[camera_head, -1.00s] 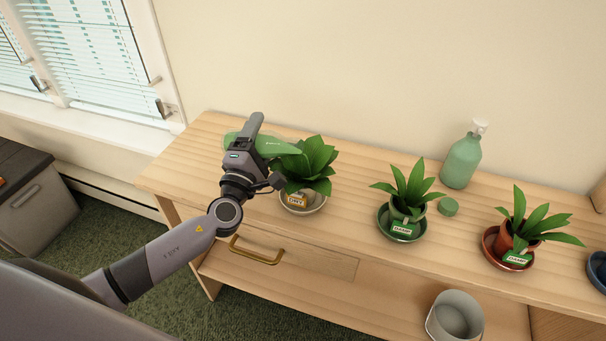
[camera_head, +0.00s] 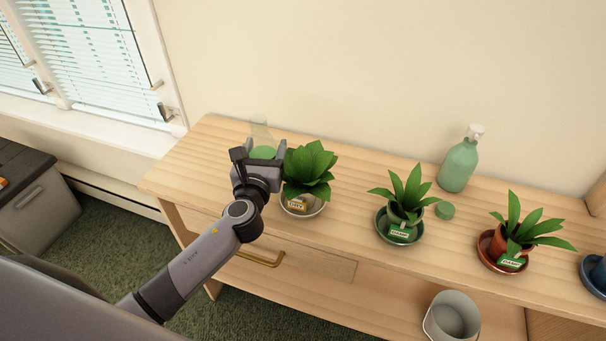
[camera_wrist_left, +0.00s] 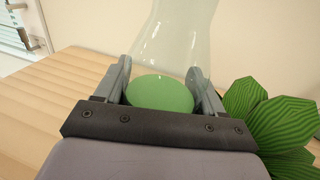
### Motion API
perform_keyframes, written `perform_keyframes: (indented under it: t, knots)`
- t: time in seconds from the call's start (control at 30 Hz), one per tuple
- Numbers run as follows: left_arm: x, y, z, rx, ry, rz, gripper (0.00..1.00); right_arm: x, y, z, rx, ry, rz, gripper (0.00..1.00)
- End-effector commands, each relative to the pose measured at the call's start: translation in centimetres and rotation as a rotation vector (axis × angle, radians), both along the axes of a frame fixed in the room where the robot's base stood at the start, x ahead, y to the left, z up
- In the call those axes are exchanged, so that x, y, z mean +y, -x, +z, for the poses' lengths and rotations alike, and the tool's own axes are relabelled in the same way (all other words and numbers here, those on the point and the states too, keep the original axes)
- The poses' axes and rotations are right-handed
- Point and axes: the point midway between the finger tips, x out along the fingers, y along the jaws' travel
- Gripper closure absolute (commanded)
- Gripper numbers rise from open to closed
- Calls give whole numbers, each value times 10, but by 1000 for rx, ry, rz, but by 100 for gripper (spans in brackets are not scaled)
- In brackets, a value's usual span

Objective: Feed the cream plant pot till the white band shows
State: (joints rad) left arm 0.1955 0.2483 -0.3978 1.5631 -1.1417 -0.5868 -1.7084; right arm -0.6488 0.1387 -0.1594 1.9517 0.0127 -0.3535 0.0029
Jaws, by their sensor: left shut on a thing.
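My left gripper (camera_head: 260,151) is shut on a clear flask (camera_head: 260,132) with green liquid low inside it. The flask stands roughly upright just left of the leafy plant (camera_head: 310,167). The left wrist view shows the flask (camera_wrist_left: 172,45) between the two fingers, with green leaves (camera_wrist_left: 270,115) to the right. I cannot see a white band. My right gripper is out of view.
To the right stand a plant on a green saucer (camera_head: 383,228) and one on a red saucer (camera_head: 488,256), both with green tags. A grey bucket (camera_head: 436,325) is below. The wooden top's left end is clear.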

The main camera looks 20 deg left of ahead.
Motion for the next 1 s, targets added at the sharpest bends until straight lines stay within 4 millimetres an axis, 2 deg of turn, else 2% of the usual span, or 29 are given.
perform_keyframes:
  t: [0.23, 0.43, 0.67, 1.0]
  knots:
    - [0, 0, 5, -4, -8, 0, 72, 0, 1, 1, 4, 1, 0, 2]
    - [0, 0, 31, -5, -10, 0, 72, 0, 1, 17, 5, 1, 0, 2]
    - [0, 0, 48, -5, -11, 0, 72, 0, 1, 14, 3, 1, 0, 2]
    - [0, 0, 51, -3, -12, 0, 72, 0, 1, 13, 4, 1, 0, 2]
